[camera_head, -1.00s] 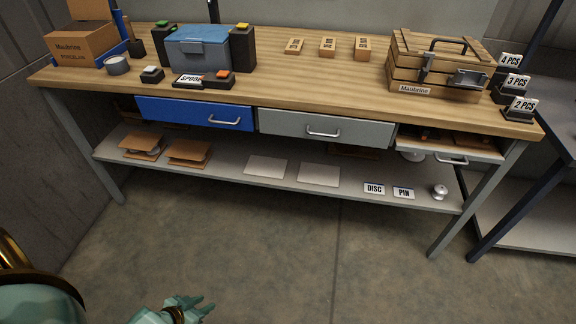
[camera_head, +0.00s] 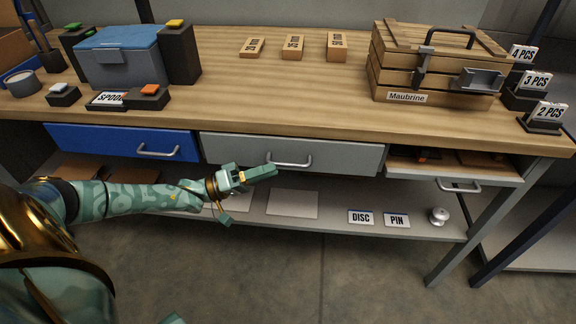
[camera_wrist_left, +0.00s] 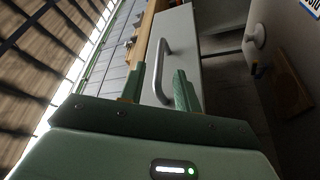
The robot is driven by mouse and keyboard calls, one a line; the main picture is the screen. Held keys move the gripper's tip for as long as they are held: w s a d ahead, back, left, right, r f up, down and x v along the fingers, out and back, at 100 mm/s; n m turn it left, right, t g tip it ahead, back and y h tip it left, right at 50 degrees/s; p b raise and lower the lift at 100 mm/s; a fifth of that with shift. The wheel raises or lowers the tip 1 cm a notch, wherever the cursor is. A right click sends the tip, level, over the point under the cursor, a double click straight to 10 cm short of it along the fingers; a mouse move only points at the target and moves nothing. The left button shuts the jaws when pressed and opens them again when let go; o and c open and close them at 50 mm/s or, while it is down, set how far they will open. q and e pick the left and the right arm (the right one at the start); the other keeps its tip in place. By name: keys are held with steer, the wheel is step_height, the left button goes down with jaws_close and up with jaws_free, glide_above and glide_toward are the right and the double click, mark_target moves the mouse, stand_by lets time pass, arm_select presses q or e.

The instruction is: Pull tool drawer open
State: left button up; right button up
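The wide grey drawer (camera_head: 350,158) in the middle under the bench top is closed, with a silver bar handle (camera_head: 290,160) on its front. My left gripper (camera_head: 262,172) is just in front of this drawer, by the left part of the handle. In the left wrist view its two fingers (camera_wrist_left: 160,88) are apart, and the handle (camera_wrist_left: 163,70) shows in the gap between them. I cannot tell whether they touch it. A blue drawer (camera_head: 120,142) to the left is closed.
A smaller drawer (camera_head: 455,169) at the right stands partly open with brown items inside. A wooden crate (camera_head: 436,72) and a blue-lidded box (camera_head: 122,62) stand on the bench top (camera_head: 300,108). The lower shelf (camera_head: 335,222) holds signs and a small knob-like part.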

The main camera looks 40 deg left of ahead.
mark_target(287, 165)
arm_select(q)
steer(key=x, duration=0.4)
steer(key=shift+w+d+b, duration=0.2)
steer(key=shift+w+b, duration=0.1)
steer(key=shift+b, duration=0.05)
steer(key=shift+w+d+r, duration=0.15)
steer(key=shift+w+d, duration=0.1)
steer(key=shift+w, duration=0.1)
arm_select(e)
steer(key=shift+w+f, duration=0.45)
